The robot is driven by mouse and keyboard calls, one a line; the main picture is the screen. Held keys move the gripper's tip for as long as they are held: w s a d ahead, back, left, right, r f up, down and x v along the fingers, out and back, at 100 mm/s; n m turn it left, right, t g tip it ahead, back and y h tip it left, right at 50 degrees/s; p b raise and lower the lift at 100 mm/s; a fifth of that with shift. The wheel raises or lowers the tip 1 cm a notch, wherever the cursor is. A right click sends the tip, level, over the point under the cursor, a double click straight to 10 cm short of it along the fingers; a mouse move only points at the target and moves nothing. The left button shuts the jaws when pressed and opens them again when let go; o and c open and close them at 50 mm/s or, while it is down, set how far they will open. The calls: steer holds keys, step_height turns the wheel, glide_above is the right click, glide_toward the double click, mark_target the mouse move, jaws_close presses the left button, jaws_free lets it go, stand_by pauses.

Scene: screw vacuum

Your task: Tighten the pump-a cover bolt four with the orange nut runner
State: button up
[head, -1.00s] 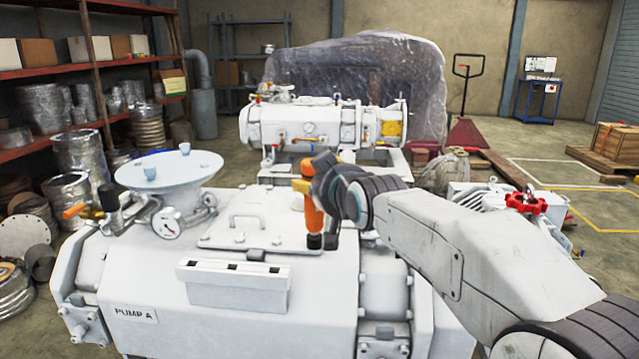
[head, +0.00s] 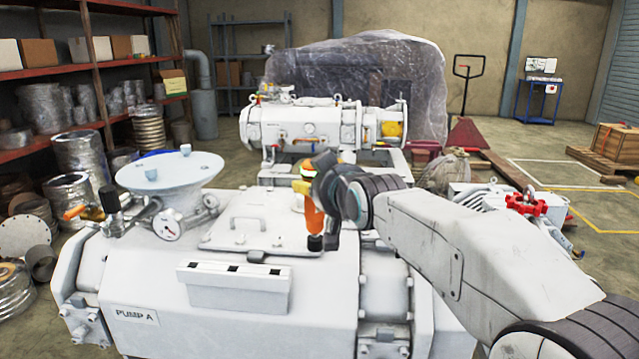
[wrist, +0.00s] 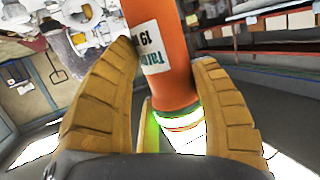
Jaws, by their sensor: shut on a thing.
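The orange nut runner (head: 314,217) stands nearly upright over the front right corner of the cover plate (head: 225,238) on pump A (head: 225,310). Its dark socket end (head: 315,243) is down at that corner. The bolt under it is hidden, so I cannot tell how it seats. My gripper (head: 325,185) is shut on the nut runner from the right. In the wrist view both ribbed fingers flank its orange body (wrist: 160,40), which has a white label. A ring on the runner (wrist: 178,120) glows green.
A white dish (head: 168,170) with small cups and a gauge (head: 167,225) stand left of the cover. A handle (head: 247,222) rises from the cover. A pale box (head: 235,285) sits in front. A second pump (head: 300,125) stands behind.

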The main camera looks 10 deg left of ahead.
steer(key=shift+r+p, duration=1.6)
steer(key=shift+r, duration=0.8)
